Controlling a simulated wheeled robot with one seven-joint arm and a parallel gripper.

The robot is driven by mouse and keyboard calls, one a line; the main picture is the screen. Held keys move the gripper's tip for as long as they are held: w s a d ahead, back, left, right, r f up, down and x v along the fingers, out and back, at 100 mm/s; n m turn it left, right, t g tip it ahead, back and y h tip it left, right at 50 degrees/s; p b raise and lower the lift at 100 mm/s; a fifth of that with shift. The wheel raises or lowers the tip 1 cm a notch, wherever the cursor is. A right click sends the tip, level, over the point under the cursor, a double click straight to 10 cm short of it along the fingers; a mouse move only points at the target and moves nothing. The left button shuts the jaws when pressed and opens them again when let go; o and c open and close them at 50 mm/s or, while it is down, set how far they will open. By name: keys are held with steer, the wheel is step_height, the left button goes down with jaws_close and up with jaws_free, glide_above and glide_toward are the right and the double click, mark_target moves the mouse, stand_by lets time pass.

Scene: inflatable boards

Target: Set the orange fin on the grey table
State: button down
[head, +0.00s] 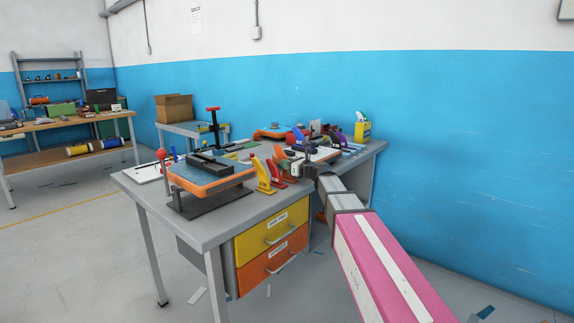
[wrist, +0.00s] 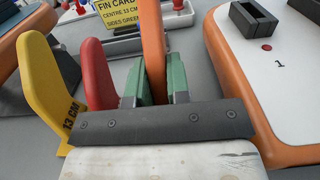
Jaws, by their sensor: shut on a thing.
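My gripper (wrist: 160,88) is shut on the orange fin (wrist: 152,45), which stands upright between its green fingers in the wrist view. In the head view the orange fin (head: 281,154) shows small at the end of my arm, above the grey workbench (head: 212,228). The fin's lower end is hidden by the fingers, so I cannot tell whether it touches the bench. A yellow fin marked 13 CM (wrist: 42,85) and a red fin (wrist: 97,75) stand just left of the gripper. A smaller grey table (head: 178,128) stands behind the bench.
An orange-edged white board with a black slot (wrist: 275,70) lies close on the right. An orange-edged blue board (head: 212,178) sits on a stand at the bench's left. A cardboard box (head: 174,108) is on the smaller table. Floor left of the bench is mostly clear.

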steer(key=c, duration=1.1)
jaws_free()
steer(key=shift+f, duration=0.1)
steer(key=v, duration=1.2)
steer(key=shift+s, duration=0.1)
